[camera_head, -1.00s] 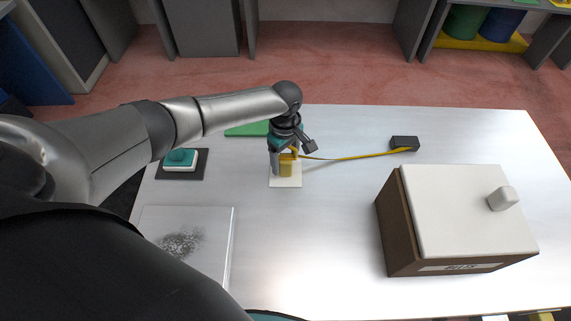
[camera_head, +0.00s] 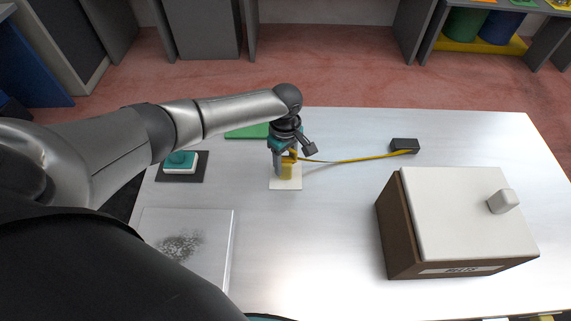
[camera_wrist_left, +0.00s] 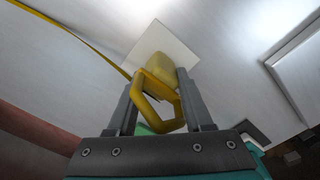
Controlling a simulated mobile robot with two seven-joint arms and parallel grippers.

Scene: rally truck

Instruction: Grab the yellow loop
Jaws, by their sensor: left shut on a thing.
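The yellow loop (camera_wrist_left: 158,98) is a thick ring-like handle joined to a yellow block (camera_head: 288,170). In the left wrist view it sits between the two fingers of my left gripper (camera_wrist_left: 157,95), which is shut on it. The yellow block stands over a pale square pad (camera_head: 286,184) on the table. A yellow strap (camera_head: 350,159) runs right from it to a small black block (camera_head: 404,145). In the head view my gripper (camera_head: 283,168) partly hides the loop. My right gripper is not in view.
A brown box with a white lid (camera_head: 462,212) stands at the right of the table (camera_head: 330,240). A teal block on a dark pad (camera_head: 181,163) and a grey-smudged white panel (camera_head: 185,245) are at the left. A green item (camera_head: 248,131) lies behind.

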